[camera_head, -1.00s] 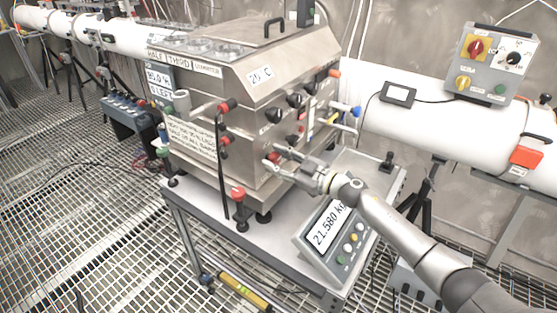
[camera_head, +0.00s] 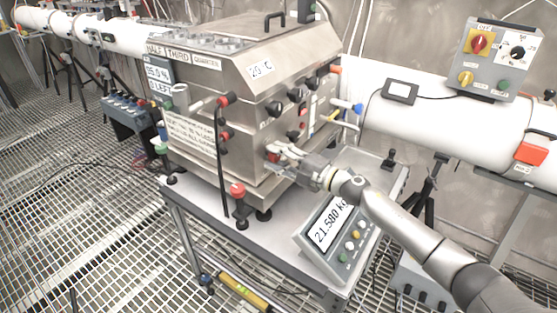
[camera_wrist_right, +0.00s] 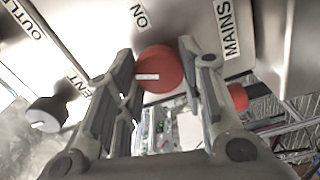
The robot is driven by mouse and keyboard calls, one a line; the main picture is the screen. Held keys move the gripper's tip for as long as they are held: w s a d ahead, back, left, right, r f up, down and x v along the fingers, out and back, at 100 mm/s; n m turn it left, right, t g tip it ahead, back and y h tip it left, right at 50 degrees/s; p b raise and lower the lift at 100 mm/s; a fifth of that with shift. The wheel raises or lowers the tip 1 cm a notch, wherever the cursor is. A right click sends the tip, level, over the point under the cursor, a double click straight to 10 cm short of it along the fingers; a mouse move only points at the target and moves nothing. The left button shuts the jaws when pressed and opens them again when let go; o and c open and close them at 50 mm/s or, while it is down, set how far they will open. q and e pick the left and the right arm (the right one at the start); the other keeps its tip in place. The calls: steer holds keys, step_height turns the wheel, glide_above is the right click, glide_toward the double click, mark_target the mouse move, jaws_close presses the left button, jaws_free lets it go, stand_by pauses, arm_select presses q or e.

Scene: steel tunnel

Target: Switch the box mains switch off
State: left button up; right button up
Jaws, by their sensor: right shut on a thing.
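The steel box (camera_head: 240,128) stands on a small table, with knobs and labels on its faces. In the right wrist view a round red knob (camera_wrist_right: 160,72) with a small white mark sits near labels reading ON and MAINS. My right gripper (camera_head: 279,152) is at the lower part of the box's right-hand face. In the wrist view its two fingers are on either side of the red knob, shut on it. The fingers hide much of the knob in the head view. My left gripper is not in view.
Black knobs (camera_head: 274,110) and coloured handles stick out of the box above the gripper. A grey control panel (camera_head: 497,62) sits on the white pipe at the right.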

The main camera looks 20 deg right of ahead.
steer(key=shift+f+n+b, duration=0.1)
steer(key=shift+n+b, duration=0.75)
steer(key=shift+n, duration=1.45)
steer(key=o, duration=1)
steer(key=shift+s+d+f, duration=0.1)
steer(key=shift+s+d, duration=0.25)
steer(key=v, duration=1.1)
